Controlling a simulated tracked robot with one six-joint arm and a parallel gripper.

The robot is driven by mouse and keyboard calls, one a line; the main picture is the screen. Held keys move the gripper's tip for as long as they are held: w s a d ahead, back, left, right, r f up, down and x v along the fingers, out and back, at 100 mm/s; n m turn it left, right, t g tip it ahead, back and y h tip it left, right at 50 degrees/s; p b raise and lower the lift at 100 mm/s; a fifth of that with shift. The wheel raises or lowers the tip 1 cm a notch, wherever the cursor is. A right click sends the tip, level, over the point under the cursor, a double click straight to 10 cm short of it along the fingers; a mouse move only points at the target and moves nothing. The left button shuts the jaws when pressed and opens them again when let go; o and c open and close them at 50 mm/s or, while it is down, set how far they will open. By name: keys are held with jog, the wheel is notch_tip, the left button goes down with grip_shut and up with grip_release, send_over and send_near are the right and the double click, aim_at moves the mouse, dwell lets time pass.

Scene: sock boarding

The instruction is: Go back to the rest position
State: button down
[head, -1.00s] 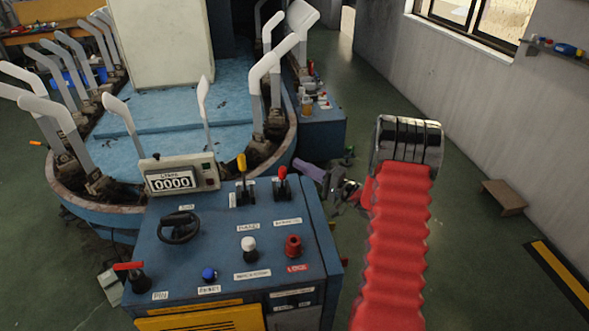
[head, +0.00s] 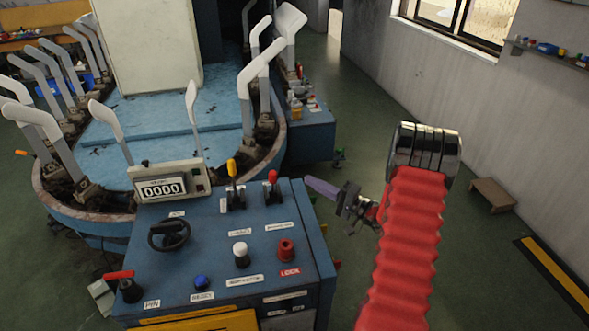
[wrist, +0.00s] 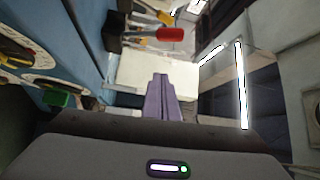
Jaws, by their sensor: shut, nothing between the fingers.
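My gripper (head: 322,188) has purple fingers and is to the right of the blue control panel's upper right edge in the head view, pointing left. The red bellows sleeve of my arm fills the right side and hides part of the wrist. In the wrist view the purple fingers (wrist: 162,98) are together, with nothing between them. The gripper touches nothing that I can see.
The blue control panel (head: 205,262) has levers, a handwheel, knobs and a counter reading 0000. A red-tipped lever (head: 271,190) is the closest control to my gripper. The boarding machine (head: 225,110) with upright grey forms stands behind. Open floor lies right, with a small brown step (head: 493,195).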

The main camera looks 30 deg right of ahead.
jog(key=s+a+r+n+g+y, duration=0.1)
jog(key=s+a+r+n+g, duration=0.25)
jog(key=a, duration=0.55)
jog(key=s+a+r+n+g+y, duration=0.1)
jog(key=s+a+r+n+g, duration=0.25)
jog(key=a, duration=0.55)
jog(key=s+a+r+n+g+y, duration=0.1)
jog(key=s+a+r+g, duration=0.1)
jog(key=a+r+g, duration=0.5)
jog(key=s+a+r+n+t+h, duration=0.1)
jog(key=s+h, duration=0.4)
jog(key=s, duration=0.4)
jog(key=s+a+r+n+t+h, duration=0.1)
jog(key=s+a+r+n+h, duration=0.1)
jog(key=s+h, duration=0.4)
jog(key=shift+s+a+n, duration=0.3)
jog(key=shift+s, duration=1.8)
